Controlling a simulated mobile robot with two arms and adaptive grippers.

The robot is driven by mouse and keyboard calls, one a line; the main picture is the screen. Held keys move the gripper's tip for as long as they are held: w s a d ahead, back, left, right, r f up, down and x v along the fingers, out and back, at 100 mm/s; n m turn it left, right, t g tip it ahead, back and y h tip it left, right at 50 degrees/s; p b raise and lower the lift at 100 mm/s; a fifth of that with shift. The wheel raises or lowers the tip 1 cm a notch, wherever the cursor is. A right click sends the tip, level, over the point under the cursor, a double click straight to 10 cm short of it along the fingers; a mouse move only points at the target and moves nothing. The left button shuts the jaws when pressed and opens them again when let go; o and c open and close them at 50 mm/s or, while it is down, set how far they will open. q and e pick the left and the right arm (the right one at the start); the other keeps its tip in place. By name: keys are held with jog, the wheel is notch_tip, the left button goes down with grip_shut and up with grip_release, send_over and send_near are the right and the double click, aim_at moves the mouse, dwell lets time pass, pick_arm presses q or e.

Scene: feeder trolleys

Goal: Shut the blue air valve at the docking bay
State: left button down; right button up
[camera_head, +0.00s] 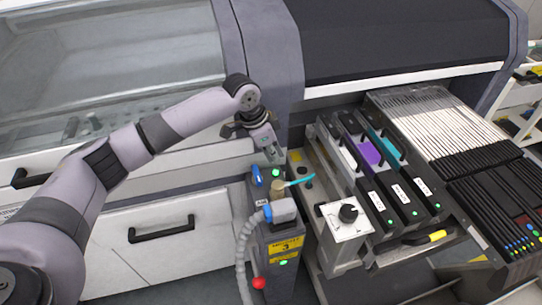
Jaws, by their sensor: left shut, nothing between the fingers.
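The docking bay post (282,262) is a grey column with a yellow "3" label, in the middle of the head view. On its top is a brass fitting (278,187) with a light-blue lever (300,180) pointing right, which looks like the air valve. A small darker blue part (257,174) stands at the post's upper left. My left gripper (271,156) is shut and empty, pointing down just above and behind the post's top. It appears apart from the lever, though the exact gap is hard to judge. My right gripper is not in view.
A grey corrugated hose with a blue-grey connector (284,210) runs down the post's front, near a red knob (259,283). Right of it are a white box with a black knob (348,213) and several feeders (398,195). A white cabinet (150,245) stands left.

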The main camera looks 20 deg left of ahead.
aim_at(257, 175)
pick_arm(q)
jog(key=x, duration=0.3)
jog(key=shift+d+f, duration=0.15)
jog(key=shift+f, duration=0.25)
jog(key=x, duration=0.3)
jog(key=shift+w+d+f+p, duration=0.1)
jog(key=shift+f+p, duration=0.1)
jog(key=shift+p, duration=0.2)
jog(key=s+a, duration=0.1)
jog(key=a+p, duration=0.1)
jog(key=shift+s+a+f+p, duration=0.1)
jog(key=shift+s+a+p, duration=0.2)
jog(key=shift+s+a, duration=0.35)
jog(key=shift+a, duration=0.05)
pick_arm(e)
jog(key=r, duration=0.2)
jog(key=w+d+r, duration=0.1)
pick_arm(q)
jog(key=shift+w+f, duration=0.1)
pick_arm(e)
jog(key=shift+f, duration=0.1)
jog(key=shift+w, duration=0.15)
